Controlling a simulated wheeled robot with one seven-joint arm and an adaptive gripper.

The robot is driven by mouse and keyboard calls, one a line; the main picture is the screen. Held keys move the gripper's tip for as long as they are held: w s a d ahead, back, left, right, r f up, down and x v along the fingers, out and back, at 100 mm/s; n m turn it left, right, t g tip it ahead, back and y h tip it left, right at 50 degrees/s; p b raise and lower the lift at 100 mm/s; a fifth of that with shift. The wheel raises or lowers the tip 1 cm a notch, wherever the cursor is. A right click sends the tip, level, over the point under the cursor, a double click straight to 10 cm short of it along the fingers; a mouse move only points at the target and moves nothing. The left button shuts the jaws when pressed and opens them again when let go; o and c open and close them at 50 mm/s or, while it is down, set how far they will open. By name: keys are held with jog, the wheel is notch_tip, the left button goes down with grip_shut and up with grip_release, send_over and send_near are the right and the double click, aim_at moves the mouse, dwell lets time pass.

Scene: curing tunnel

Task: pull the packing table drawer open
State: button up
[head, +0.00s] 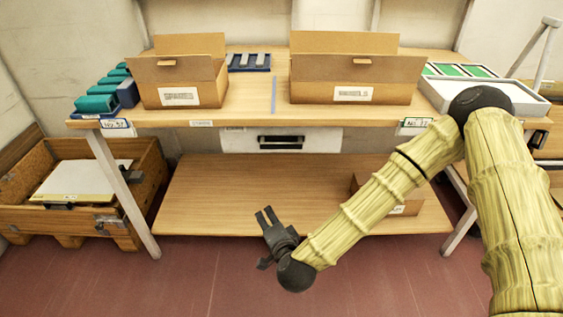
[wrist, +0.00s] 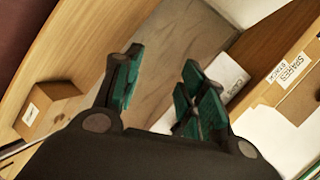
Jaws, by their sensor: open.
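The packing table (head: 240,107) has a pale drawer (head: 322,140) under its top, in the middle of the head view. The drawer front carries a dark, wide handle (head: 281,142) and looks shut. My gripper (head: 265,211) is below the drawer and slightly left of the handle in the picture, apart from both, and shows against the lower shelf. In the wrist view my gripper (wrist: 162,82) is open, with nothing between its fingers. I cannot make out the handle in the wrist view.
Two cardboard boxes (head: 180,95) (head: 352,93) stand on the tabletop. A lower shelf (head: 230,195) lies under the drawer, with a small box (head: 400,208) at its right, partly behind my arm. A wooden crate (head: 25,217) stands at left. The red floor in front is clear.

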jog(key=w+r+m+t+h+b, duration=0.2)
jog(key=w+r+m+t+b, duration=0.15)
jog(key=w+r, duration=0.2)
jog(key=m+t+h+b, duration=0.2)
jog(key=m, duration=0.2)
send_near(281, 147)
jog(key=w, duration=1)
jog(key=shift+w+r, duration=0.15)
jog(key=shift+w, duration=0.1)
grip_shut()
